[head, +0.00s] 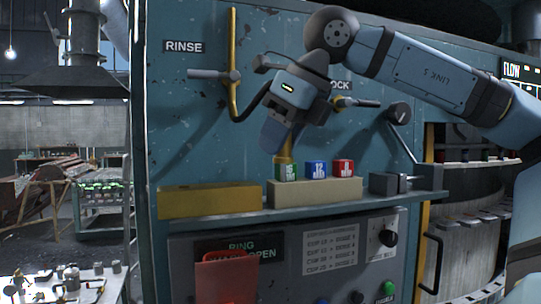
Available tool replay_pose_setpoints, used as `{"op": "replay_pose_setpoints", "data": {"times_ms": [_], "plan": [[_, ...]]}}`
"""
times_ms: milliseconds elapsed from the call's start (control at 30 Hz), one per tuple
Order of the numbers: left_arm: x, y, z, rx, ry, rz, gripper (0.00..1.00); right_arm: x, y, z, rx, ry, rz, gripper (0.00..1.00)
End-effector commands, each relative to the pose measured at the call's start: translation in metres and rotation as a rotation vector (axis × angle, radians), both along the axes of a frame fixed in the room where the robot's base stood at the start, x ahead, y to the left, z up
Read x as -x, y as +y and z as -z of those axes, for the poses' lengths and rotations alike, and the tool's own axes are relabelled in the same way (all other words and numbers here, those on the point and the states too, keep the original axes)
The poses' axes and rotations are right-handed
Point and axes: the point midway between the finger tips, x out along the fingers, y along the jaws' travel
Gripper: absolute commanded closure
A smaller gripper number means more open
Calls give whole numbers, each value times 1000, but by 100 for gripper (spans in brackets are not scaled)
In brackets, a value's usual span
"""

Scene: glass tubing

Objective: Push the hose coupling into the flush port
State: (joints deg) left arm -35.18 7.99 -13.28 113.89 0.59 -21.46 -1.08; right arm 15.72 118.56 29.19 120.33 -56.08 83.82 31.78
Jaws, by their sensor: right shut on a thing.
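My right gripper (284,158) reaches down from the upper right to the shelf, its tips at the top of a small green block (285,173) marked with a white character. It is shut, apparently on this block; the contact is small and partly hidden. The block appears to stand on a beige bar (315,191), left of a blue block (315,170) and a red block (343,169). I cannot make out a hose coupling or a flush port. My left gripper is not in view.
A narrow shelf (420,197) runs along the teal panel (180,130), with a yellow bar (208,202) at left. Grey handles (215,75) stick out near the RINSE sign (184,47). A red plate (226,277) hangs below the shelf.

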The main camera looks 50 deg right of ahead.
Motion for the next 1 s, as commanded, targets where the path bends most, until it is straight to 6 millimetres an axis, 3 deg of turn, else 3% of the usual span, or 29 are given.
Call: {"op": "replay_pose_setpoints", "data": {"times_ms": [33,200,500,700,1000], "plan": [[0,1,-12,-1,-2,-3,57,-8,-1,-11,11,3,104,93],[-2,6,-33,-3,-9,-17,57,-38,-5,-30,18,1,524,93],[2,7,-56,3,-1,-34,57,-84,-5,-52,16,3,1153,93],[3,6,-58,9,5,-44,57,-94,-4,-56,9,3,1295,93],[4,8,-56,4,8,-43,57,-95,-3,-56,7,4,1313,93]]}}
